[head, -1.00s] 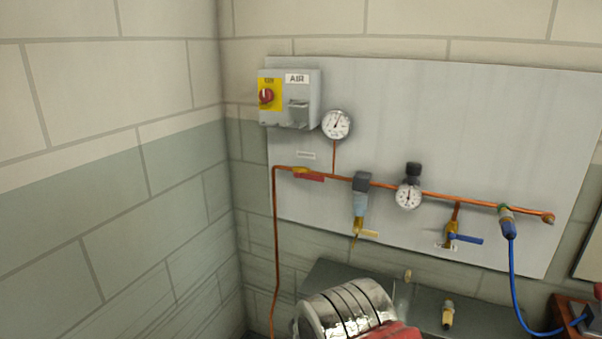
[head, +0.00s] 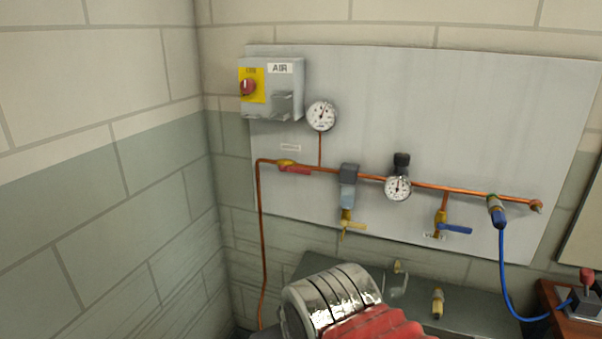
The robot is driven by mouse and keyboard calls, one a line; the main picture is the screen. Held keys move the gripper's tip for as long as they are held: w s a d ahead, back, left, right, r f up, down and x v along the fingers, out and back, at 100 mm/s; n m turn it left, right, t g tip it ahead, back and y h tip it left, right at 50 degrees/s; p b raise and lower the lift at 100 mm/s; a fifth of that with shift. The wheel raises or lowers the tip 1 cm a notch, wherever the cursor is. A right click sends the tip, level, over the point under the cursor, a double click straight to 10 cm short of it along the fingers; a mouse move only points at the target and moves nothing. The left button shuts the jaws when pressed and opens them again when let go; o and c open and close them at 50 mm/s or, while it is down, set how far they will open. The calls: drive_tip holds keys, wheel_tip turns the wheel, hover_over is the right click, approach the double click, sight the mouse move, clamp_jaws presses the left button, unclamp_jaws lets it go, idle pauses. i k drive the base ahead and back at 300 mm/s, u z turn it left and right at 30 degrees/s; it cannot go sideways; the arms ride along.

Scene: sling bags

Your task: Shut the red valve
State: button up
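The red valve (head: 295,169) sits on the upper copper pipe, just right of the pipe's corner at the left of the grey panel (head: 480,110). It has a brass body and a red lever. The lever points right and lies nearly along the pipe. My gripper does not show in the head view, so its distance from the valve cannot be told.
Right of the valve are a filter (head: 348,190), a gauge (head: 398,187) and a blue-handled valve (head: 453,229). An AIR switch box (head: 272,90) hangs above. A silver-banded, red-ribbed body (head: 330,298) stands low in front, by a dark tank (head: 470,312).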

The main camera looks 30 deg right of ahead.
sight(293, 169)
drive_tip(key=z, duration=0.3)
drive_tip(key=k, duration=0.85)
drive_tip(key=u, duration=0.55)
drive_tip(key=k, duration=0.5)
drive_tip(key=z, duration=0.05)
drive_tip(key=i, duration=1.2)
drive_tip(key=u, duration=0.65)
drive_tip(key=i, duration=0.5)
drive_tip(key=u, duration=0.25)
